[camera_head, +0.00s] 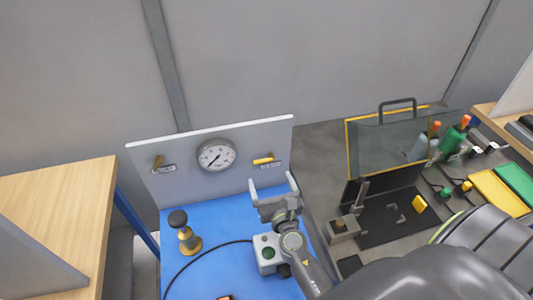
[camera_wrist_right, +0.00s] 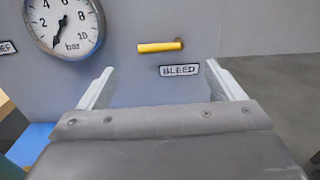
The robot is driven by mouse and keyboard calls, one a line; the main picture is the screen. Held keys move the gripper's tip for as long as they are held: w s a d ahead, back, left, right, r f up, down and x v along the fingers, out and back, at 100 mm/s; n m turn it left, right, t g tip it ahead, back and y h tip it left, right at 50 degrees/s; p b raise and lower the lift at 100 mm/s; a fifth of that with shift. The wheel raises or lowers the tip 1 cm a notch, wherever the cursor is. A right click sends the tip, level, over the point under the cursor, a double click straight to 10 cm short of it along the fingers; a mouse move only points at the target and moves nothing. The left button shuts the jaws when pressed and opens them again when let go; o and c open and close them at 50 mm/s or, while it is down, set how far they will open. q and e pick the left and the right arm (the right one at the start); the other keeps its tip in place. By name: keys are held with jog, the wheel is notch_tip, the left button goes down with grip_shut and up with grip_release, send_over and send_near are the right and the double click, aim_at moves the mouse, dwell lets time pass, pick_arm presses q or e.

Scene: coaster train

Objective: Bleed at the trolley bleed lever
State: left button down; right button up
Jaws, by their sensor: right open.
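The yellow bleed lever (camera_head: 263,160) sticks out of the grey upright panel (camera_head: 175,153), right of the gauge. In the right wrist view the lever (camera_wrist_right: 160,46) lies about level, above and left of the label "BLEED" (camera_wrist_right: 179,70). My right gripper (camera_head: 272,183) is open and empty, in front of and below the lever, its fingers apart from it. In the right wrist view the lever stands between and beyond the two fingertips (camera_wrist_right: 165,80). The round pressure gauge (camera_head: 216,155) has a dark needle; its dial (camera_wrist_right: 65,25) is marked in bar. My left gripper is out of view.
A second brass lever (camera_head: 158,162) is at the panel's left. On the blue trolley top (camera_head: 215,215) stand a brass, black-topped fitting (camera_head: 185,232) and a grey box with a green button (camera_head: 268,254).

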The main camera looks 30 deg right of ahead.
aim_at(263, 162)
jog(key=p+x, duration=0.1)
jog(key=x, duration=0.5)
jog(key=shift+w+r, duration=0.15)
jog(key=shift+w, duration=0.1)
jog(key=shift+w+d+p, duration=0.15)
jog(key=shift+w+p, duration=0.15)
jog(key=shift+w, duration=0.1)
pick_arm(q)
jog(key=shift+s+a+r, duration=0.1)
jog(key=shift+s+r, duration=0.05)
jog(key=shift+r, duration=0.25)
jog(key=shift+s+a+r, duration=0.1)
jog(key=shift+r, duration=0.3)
pick_arm(e)
jog(key=c, duration=1)
